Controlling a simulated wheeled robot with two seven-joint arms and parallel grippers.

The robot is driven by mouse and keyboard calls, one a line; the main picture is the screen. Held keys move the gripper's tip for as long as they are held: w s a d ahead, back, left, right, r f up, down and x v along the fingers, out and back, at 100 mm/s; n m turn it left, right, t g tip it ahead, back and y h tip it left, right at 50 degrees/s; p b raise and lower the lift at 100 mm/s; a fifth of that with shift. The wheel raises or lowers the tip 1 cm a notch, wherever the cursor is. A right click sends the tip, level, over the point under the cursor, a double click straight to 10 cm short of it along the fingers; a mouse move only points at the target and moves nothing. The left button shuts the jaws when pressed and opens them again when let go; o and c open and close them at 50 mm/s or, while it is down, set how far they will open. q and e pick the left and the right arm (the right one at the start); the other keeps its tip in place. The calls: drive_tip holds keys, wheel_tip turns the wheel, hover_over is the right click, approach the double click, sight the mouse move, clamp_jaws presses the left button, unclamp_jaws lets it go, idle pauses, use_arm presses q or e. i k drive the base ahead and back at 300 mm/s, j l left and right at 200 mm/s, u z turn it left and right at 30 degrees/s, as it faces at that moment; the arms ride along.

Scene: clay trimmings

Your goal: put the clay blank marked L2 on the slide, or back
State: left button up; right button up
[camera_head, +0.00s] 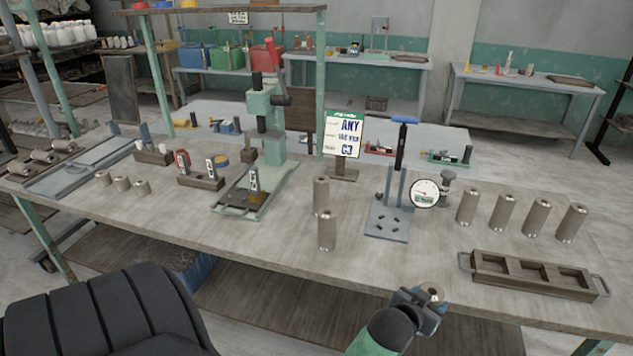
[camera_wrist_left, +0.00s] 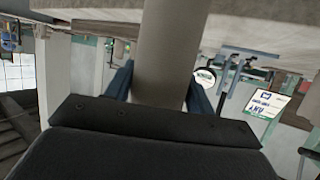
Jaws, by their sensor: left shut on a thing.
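My left gripper (camera_head: 428,298) is above the front edge of the bench, left of the wooden tray. It is shut on a grey-brown cylinder, a clay blank (camera_head: 432,289). In the left wrist view the blank (camera_wrist_left: 168,50) stands between the two blue fingers (camera_wrist_left: 160,92); no mark shows on it, so I cannot tell whether it is L2. A green press (camera_head: 264,130) stands mid-left, with a flat green-framed base (camera_head: 228,208) that may be the slide. A dark piece with a white label stands on that base. My right gripper is not in view.
Two cylinders (camera_head: 327,231) stand mid-bench; several more (camera_head: 502,212) stand at right behind an empty compartmented tray (camera_head: 483,284). A blue-handled stand (camera_head: 386,220), a gauge (camera_head: 424,193) and a sign (camera_head: 343,135) rise behind. The front middle of the bench (camera_head: 250,238) is clear.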

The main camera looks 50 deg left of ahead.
sight(240, 196)
drive_tip(key=j+u, duration=0.1)
drive_tip(key=u, duration=1.25)
